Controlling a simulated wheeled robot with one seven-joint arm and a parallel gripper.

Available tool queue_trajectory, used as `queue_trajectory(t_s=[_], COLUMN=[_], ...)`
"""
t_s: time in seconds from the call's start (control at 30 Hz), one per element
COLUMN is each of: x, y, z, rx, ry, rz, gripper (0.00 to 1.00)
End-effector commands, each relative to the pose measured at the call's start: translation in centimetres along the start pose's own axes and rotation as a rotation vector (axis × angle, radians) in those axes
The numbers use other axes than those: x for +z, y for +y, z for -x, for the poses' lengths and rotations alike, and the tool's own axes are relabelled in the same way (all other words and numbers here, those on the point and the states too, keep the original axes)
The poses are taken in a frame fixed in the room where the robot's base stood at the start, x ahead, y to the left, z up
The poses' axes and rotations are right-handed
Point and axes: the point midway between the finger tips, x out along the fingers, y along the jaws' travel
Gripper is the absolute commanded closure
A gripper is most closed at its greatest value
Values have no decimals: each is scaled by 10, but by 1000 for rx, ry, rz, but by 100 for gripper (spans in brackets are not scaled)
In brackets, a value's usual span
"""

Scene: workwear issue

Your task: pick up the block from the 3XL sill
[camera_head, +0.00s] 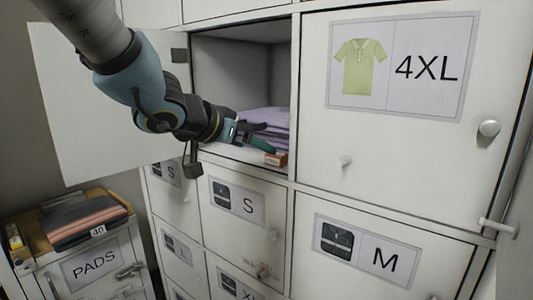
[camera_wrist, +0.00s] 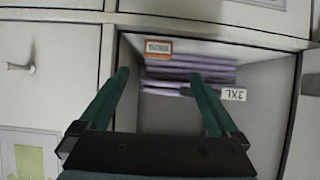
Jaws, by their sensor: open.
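The block (camera_head: 275,158) is small and orange-brown with a pale face. It sits on the front sill (camera_head: 240,154) of the open compartment, at its right end. In the wrist view, which looks upside down, the block (camera_wrist: 158,46) lies beyond my fingertips, roughly between their lines. My gripper (camera_head: 269,137) is open and empty at the compartment mouth, just above the block and apart from it. Both green fingers show in the wrist view (camera_wrist: 160,76). A white 3XL tag (camera_wrist: 233,94) shows inverted by the shirts.
Folded purple shirts (camera_head: 266,121) stand in the compartment right behind the block. The compartment's door (camera_head: 95,100) is swung open to the left. The closed 4XL door (camera_head: 410,130) is at the right.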

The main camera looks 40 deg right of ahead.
Motion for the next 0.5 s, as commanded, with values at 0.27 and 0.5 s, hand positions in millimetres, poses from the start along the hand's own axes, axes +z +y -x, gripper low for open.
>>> queue_trajectory(t_s=[0.27, 0.5], x=[2, -1], y=[10, 9], z=[-40, -59], rx=[26, 22], ry=[7, 6], rz=[-8, -9], gripper=[3, 3])
